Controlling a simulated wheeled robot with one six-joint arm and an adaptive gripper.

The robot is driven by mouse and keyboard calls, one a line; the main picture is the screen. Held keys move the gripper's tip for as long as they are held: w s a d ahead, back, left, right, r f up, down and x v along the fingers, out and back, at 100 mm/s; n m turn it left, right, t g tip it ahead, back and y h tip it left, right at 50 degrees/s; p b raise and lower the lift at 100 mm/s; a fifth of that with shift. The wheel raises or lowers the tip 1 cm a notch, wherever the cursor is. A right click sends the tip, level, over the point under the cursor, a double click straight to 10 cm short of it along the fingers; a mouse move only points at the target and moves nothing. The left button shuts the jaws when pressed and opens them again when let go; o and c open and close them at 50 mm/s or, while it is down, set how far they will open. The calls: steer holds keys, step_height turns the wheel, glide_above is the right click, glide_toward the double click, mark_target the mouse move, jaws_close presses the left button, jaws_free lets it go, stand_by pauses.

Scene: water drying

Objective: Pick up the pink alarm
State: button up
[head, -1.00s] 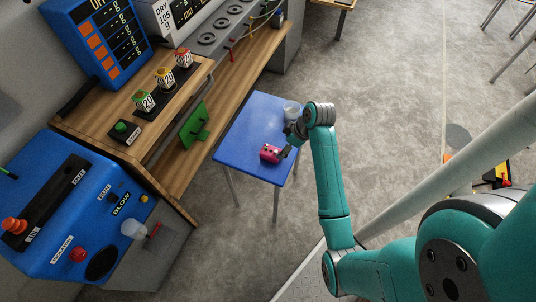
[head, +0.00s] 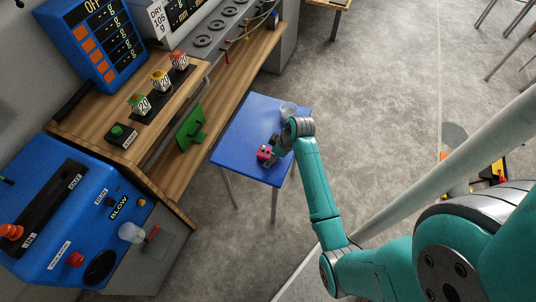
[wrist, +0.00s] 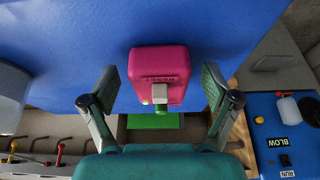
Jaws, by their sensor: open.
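The pink alarm (head: 264,153) sits on the blue table (head: 237,130) near its front edge. My gripper (wrist: 159,90) is open, with one finger on each side of the alarm and a visible gap on both sides. In the head view my gripper (head: 274,147) is just right of the alarm, and my wrist partly hides that area.
A clear cup (head: 288,109) stands on the table behind my wrist. A wooden bench (head: 252,55) and a green stand (head: 190,128) are to the left. A blue blower machine (head: 75,215) is at the lower left. Open floor lies to the right.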

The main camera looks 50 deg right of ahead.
steer(key=c, duration=1.3)
steer(key=shift+c, duration=0.2)
steer(key=shift+r, duration=0.15)
